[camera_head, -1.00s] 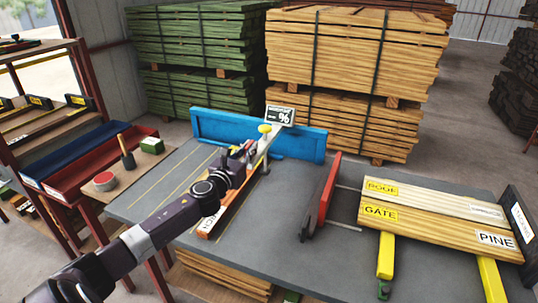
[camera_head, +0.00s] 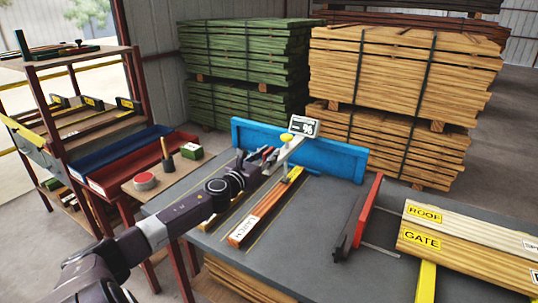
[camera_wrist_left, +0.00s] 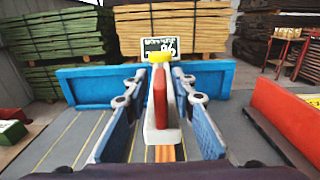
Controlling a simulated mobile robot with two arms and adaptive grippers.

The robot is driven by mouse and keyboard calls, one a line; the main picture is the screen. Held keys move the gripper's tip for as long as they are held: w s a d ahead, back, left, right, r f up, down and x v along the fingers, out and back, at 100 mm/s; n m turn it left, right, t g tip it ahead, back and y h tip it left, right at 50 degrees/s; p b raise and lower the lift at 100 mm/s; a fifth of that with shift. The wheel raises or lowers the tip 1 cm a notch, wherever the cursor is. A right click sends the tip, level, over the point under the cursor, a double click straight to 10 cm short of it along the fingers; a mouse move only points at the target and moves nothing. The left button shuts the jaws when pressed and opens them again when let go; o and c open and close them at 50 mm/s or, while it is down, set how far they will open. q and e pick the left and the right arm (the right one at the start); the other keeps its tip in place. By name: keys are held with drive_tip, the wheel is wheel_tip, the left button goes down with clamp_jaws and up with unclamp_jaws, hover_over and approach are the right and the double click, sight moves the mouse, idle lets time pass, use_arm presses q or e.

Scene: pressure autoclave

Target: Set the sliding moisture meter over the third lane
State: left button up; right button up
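The moisture meter has a tilted "%" display (camera_head: 304,126), a yellow knob (camera_head: 287,138) and a pale arm reaching toward the blue fence. In the left wrist view its white body with a red bar (camera_wrist_left: 160,95) stands between my fingers. My left gripper (camera_head: 270,158) is open around it; a gap shows on the left, and the right finger is close or touching. An orange-marked board (camera_head: 266,208) lies lengthwise on the table, beside my gripper in the head view. Yellow lane lines (camera_wrist_left: 75,138) run to its left. Which lane the meter is over I cannot tell. My right gripper is not in view.
The blue fence (camera_head: 345,160) closes the table's back. A red stop (camera_head: 368,210) stands right of the board, with labelled ROOF and GATE boards (camera_head: 425,240) beyond. A side stand at left holds a red tin (camera_head: 145,181) and a green box (camera_head: 192,151). Grey table between board and stop is clear.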

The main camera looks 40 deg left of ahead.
use_arm(q)
drive_tip(key=shift+f, duration=0.1)
drive_tip(key=shift+s+d, duration=0.2)
drive_tip(key=shift+s, duration=0.35)
drive_tip(key=v, duration=1.1)
drive_tip(key=shift+w+a, duration=0.1)
idle(0.4)
